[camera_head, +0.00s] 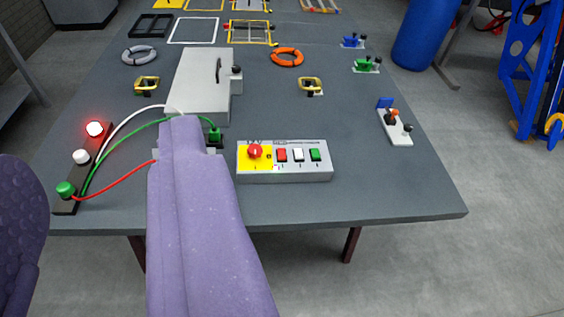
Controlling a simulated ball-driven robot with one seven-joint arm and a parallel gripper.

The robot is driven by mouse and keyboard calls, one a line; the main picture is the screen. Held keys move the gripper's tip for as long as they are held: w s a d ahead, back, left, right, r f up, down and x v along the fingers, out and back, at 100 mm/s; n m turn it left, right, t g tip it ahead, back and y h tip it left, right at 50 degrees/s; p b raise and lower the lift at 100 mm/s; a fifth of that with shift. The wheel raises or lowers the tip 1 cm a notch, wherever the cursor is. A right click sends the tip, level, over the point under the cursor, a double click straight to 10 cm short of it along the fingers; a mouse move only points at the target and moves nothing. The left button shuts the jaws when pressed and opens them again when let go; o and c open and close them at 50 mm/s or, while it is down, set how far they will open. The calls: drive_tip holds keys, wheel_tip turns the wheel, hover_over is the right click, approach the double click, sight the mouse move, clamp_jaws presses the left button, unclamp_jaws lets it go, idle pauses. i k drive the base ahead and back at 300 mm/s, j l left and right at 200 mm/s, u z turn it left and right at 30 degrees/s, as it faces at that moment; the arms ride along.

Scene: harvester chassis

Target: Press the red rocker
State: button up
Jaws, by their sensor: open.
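The red rocker (282,155) sits on the sloped face of a grey control box (285,175) near the front middle of the table. To its left is a red mushroom button (255,151) on a yellow plate. To its right are a white rocker (298,155) and a green rocker (315,155). Nothing touches the red rocker. My purple arm reaches up the picture to the left of the box. My gripper cannot be made out in this view.
A lamp strip at left has a lit red lamp (95,129), a white lamp (81,156) and a green lamp (66,189). Cables run toward my arm. A grey lidded case (200,80) stands behind. A lever switch (395,128) is at right. Table is clear right of the box.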

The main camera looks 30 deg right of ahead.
sight(281, 150)
drive_tip(key=i+l+z, duration=0.25)
drive_tip(key=i, duration=0.65)
drive_tip(key=i+z, duration=0.25)
drive_tip(key=i, duration=0.6)
drive_tip(key=l, duration=0.05)
